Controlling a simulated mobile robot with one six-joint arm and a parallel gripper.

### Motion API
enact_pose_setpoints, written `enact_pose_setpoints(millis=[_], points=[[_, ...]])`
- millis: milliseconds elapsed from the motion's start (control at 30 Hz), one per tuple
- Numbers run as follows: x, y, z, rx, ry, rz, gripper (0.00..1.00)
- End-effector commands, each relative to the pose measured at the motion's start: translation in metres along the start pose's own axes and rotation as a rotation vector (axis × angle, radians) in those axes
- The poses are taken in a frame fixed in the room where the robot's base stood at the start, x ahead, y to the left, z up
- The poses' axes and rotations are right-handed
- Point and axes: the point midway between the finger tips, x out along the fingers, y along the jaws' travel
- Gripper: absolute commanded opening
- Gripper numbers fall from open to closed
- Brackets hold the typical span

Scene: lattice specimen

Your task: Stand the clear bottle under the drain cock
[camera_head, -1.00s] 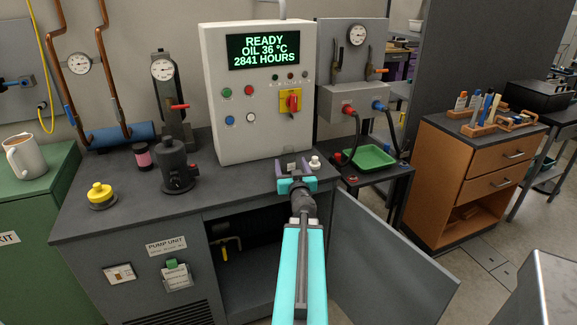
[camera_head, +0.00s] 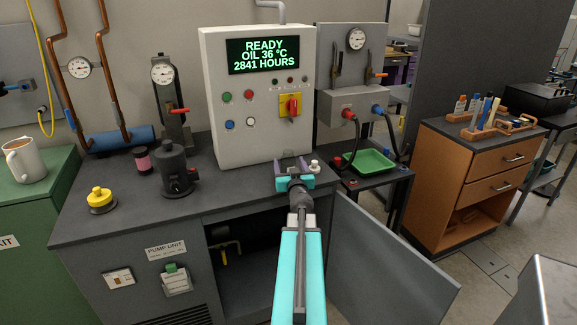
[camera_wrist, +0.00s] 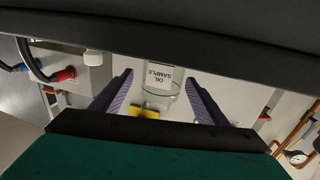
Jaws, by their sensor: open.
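The clear bottle (camera_wrist: 160,98) shows in the wrist view with a white OIL SAMPLE label. It appears between the two finger tips, with visible space on both sides; how deep it sits between them is unclear. I cannot make it out in the head view. My gripper (camera_head: 292,164) is open over the front right of the pump bench, before the control cabinet. Its purple fingers also show in the wrist view (camera_wrist: 159,92). A brass pipe with a yellow handle (camera_head: 224,256), apparently the drain cock, hangs inside the open cupboard below the bench top. The space under it is dark.
The cupboard door (camera_head: 390,262) stands open at the right. A small white-topped item (camera_head: 315,166) is just right of my gripper. A black pump body (camera_head: 175,170) and yellow knob (camera_head: 100,200) stand on the bench's left. A green tray (camera_head: 372,161) lies right.

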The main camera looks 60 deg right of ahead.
Motion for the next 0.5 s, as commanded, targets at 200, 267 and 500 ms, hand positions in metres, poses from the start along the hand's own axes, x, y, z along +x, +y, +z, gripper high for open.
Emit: enact_pose_setpoints(millis=[200,267,500], points=[[0.020,-0.001,-0.001,0.000,0.001,-0.001,0.68],[0.025,-0.002,-0.002,0.001,0.001,-0.001,0.68],[0.042,-0.002,-0.001,0.000,0.000,-0.001,0.68]])
